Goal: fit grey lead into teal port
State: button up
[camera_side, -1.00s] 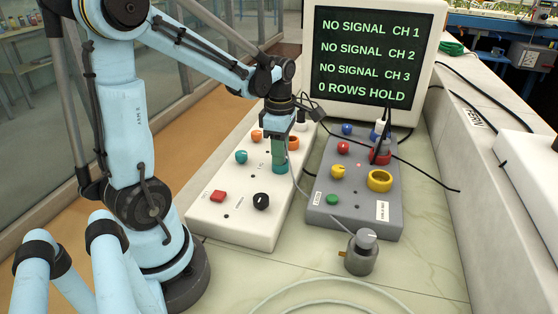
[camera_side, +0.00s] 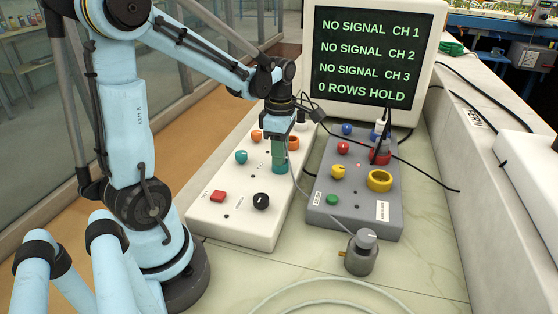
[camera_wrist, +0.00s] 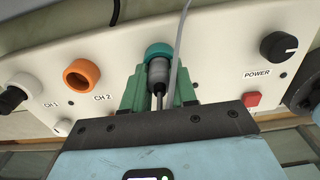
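The teal port (camera_side: 280,168) is a ring on the white box (camera_side: 228,218). It also shows in the wrist view (camera_wrist: 159,50), straight ahead of my fingers. My gripper (camera_side: 279,152) points down over the port, its green fingers just above it. In the wrist view my gripper (camera_wrist: 158,88) is shut on the grey lead's plug (camera_wrist: 158,72). The plug's front end is at the teal ring and lined up with it; I cannot tell how deep it sits. The lead's thin grey cable (camera_wrist: 175,55) runs past the ring.
An orange port (camera_wrist: 82,76) is beside the teal one. A grey box (camera_side: 350,215) with a yellow ring (camera_side: 380,180) and a red ring stands to the right. A grey knobbed cylinder (camera_side: 361,257) is in front. The monitor (camera_side: 365,60) reads no signal on its channels.

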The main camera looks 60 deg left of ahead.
notch_tip(320, 180, up, 12)
jog(key=shift+r, duration=0.1)
jog(key=s+d+f+m+t, duration=0.1)
jog(key=d+m, duration=0.3)
jog(key=m, duration=0.5)
jog(key=d+f+m+t, duration=0.3)
jog(key=d+m, duration=0.2)
jog(key=m, duration=0.4)
jog(key=s+d+f+m+t, duration=0.1)
jog(key=d+f+m+t, duration=0.1)
jog(key=m, duration=0.7)
jog(key=shift+s+d+f+t, duration=0.15)
jog(key=shift+d+t, duration=0.15)
jog(key=shift+d, duration=0.4)
jog(key=shift+s+d+t, duration=0.15)
jog(key=shift+d+t, duration=0.15)
jog(key=shift+d, duration=0.4)
